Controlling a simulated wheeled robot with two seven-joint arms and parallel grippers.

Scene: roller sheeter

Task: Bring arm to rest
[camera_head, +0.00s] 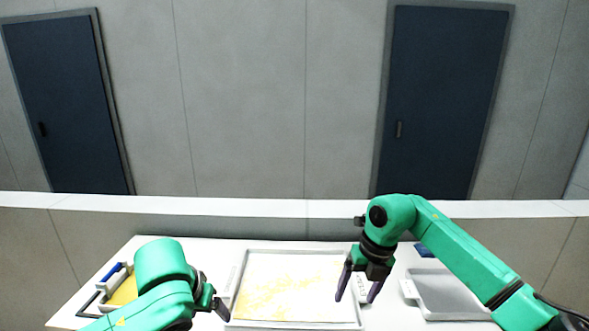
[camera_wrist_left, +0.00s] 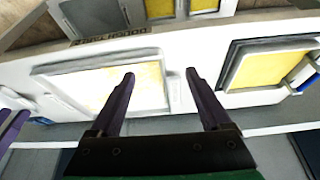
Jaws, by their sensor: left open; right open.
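My left arm comes in from the left in the head view, with its gripper (camera_head: 220,306) low beside the left edge of the middle tray. In the left wrist view my left gripper (camera_wrist_left: 160,80) has its two purple fingers spread wide with nothing between them. My right gripper (camera_head: 358,289) points down over the right edge of the middle tray, its purple fingers apart and empty. A purple finger at the left edge of the wrist view seems to be part of it. The gap between either gripper and the tabletop is hard to judge.
A pale tray (camera_head: 240,262) with a yellow-dusted sheet (camera_head: 290,285) lies mid-table. A grey tray (camera_head: 450,290) is at right, partly behind my right arm. A yellow-filled tray (camera_head: 124,290) with a blue handle is at left. A white ledge (camera_head: 300,208) runs behind the table.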

